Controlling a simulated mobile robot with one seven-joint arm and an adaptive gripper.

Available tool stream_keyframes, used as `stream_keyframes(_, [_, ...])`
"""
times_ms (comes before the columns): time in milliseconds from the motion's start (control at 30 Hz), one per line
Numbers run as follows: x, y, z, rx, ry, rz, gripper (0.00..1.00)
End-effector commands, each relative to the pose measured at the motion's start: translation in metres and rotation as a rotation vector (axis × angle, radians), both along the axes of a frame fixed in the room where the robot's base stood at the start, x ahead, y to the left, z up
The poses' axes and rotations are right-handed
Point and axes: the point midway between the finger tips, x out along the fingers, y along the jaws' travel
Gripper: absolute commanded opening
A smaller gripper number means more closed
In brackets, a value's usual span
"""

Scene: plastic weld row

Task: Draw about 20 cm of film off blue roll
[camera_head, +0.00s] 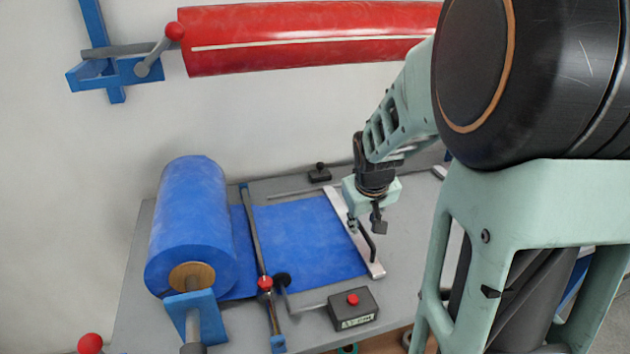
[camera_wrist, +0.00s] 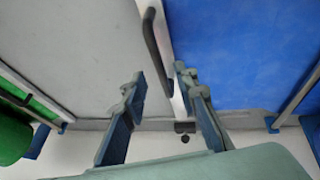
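The blue roll (camera_head: 190,225) lies on its holder at the left of the bench. Its blue film (camera_head: 305,240) runs flat to the right, under a narrow crossbar (camera_head: 254,235), to a pale bar (camera_head: 335,207) along its right edge. The bar carries a black handle (camera_head: 373,248). In the wrist view the handle (camera_wrist: 152,38) is at the top, with the film (camera_wrist: 240,50) to its right. My gripper (camera_wrist: 160,75) is open and empty, its fingers apart on either side of the handle's line. In the head view my gripper (camera_head: 378,222) is above and close to the handle; contact cannot be told.
A black box with a red button (camera_head: 353,307) stands in front of the film. A small dark knob block (camera_head: 319,173) is behind it. A red roll (camera_head: 300,35) hangs on the wall above. A green roll (camera_wrist: 12,135) shows in the wrist view. Grey bench right of the bar is bare.

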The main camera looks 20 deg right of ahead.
Motion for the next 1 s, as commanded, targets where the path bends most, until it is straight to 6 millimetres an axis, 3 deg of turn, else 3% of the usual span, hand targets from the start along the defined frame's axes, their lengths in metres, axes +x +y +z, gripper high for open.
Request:
stream_keyframes(200, [0.009,-0.004,-0.022,0.0,0.0,-0.001,0.27])
stream_keyframes(567, [0.012,-0.005,-0.026,-0.001,-0.001,0.0,0.27])
stream_keyframes(833, [0.011,-0.005,-0.025,-0.001,-0.001,0.0,0.0])
stream_keyframes(1000, [0.011,-0.005,-0.026,-0.001,-0.001,0.0,0.0])
